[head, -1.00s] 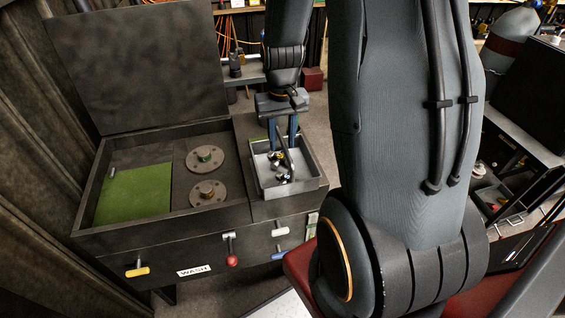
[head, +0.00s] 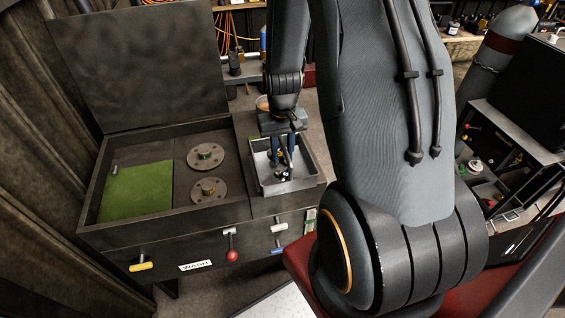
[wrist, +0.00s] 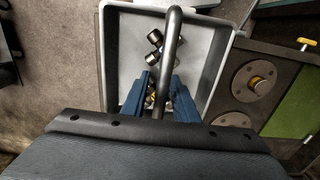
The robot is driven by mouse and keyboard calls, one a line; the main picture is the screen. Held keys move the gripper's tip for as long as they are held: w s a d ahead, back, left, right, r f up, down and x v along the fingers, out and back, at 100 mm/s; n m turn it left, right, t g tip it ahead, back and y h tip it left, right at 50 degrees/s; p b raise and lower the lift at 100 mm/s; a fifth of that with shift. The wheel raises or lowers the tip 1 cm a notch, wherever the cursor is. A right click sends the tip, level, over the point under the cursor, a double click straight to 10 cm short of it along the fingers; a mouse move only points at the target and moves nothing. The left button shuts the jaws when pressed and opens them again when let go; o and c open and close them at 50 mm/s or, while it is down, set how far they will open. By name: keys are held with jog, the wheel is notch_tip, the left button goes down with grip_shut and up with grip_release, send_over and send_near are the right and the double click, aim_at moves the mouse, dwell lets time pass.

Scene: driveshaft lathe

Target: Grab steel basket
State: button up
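The steel basket (head: 309,162) is a light grey open box at the right end of the wash unit. It holds a few small dark and metallic parts (wrist: 158,48). In the wrist view the basket (wrist: 111,60) has a thick, curved, upright handle (wrist: 174,42) running across its middle. My gripper (head: 281,160) points down into the basket. Its blue fingers (wrist: 160,92) are apart, one on each side of the handle. A gap shows between fingers and handle, and I cannot see a firm grip. The lower part of the handle is hidden by the gripper body.
The wash unit (head: 165,220) has its lid (head: 140,65) raised, with a green mat (head: 137,190) and two round flanges (head: 208,190) inside. Several coloured levers line its front. A dark cart (head: 510,140) stands at the right.

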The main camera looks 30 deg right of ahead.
grip_shut()
jog(key=shift+w+r, duration=0.1)
jog(key=shift+r, duration=0.1)
